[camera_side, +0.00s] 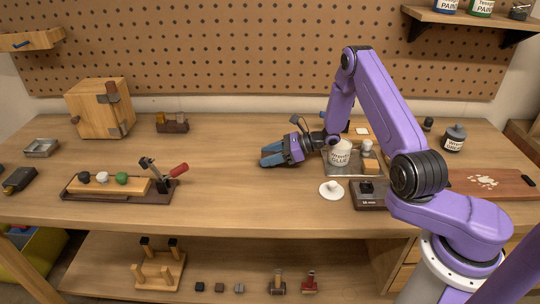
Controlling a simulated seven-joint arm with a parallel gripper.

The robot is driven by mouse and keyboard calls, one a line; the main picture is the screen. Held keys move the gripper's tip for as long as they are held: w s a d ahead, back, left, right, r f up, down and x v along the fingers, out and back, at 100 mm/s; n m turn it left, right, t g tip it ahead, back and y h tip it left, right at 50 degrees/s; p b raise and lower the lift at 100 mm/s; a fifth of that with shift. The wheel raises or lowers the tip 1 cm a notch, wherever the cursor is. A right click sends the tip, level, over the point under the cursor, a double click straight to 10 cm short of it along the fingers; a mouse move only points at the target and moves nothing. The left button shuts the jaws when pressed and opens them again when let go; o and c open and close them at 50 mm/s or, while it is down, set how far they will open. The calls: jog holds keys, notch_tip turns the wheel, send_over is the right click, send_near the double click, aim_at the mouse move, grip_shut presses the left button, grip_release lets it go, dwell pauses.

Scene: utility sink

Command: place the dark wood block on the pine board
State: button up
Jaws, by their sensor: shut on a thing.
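My gripper (268,156) has blue fingers and is low over the middle of the bench, pointing left. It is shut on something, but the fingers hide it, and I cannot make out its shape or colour. A pale board that looks like pine (138,188) lies in a dark clamp base at the left, well apart from my gripper. I cannot clearly identify the dark wood block; a brown block-like holder (173,127) stands at the back.
A white glue cup (340,153), a tray (345,170), a white lid (331,190) and a dark scale (370,197) stand right of my gripper. A wooden box (92,110) is at the back left. The bench between clamp and gripper is clear.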

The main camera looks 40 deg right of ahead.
jog(key=shift+f, duration=0.1)
jog(key=o, duration=1)
